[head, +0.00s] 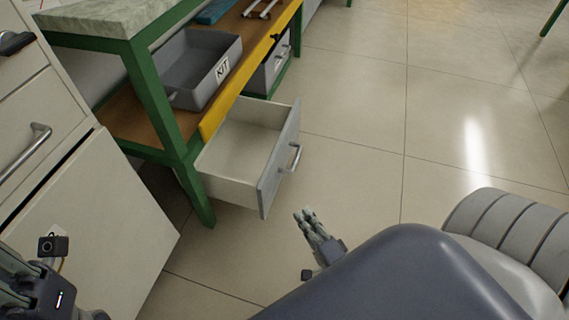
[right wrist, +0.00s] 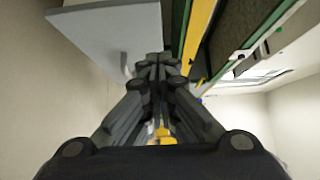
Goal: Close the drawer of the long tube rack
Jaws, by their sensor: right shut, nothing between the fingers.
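The drawer (head: 240,163) is pulled out from under the green-framed bench and looks empty. Its grey front panel (head: 279,163) has a metal bar handle (head: 295,157). In the right wrist view the grey drawer front (right wrist: 105,30) is at the upper left. My right gripper (head: 305,217) is shut and empty, in front of and below the drawer front, apart from it in the head view. It also shows in the right wrist view (right wrist: 157,62). My left arm (head: 40,285) is at the lower left, its fingertips not visible.
A grey bin labelled KIT (head: 205,75) sits on the wooden shelf above the drawer. A green bench leg (head: 197,190) stands just left of the drawer. A white cabinet (head: 80,200) with a handle is at the left. The tiled floor (head: 370,130) to the right is clear.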

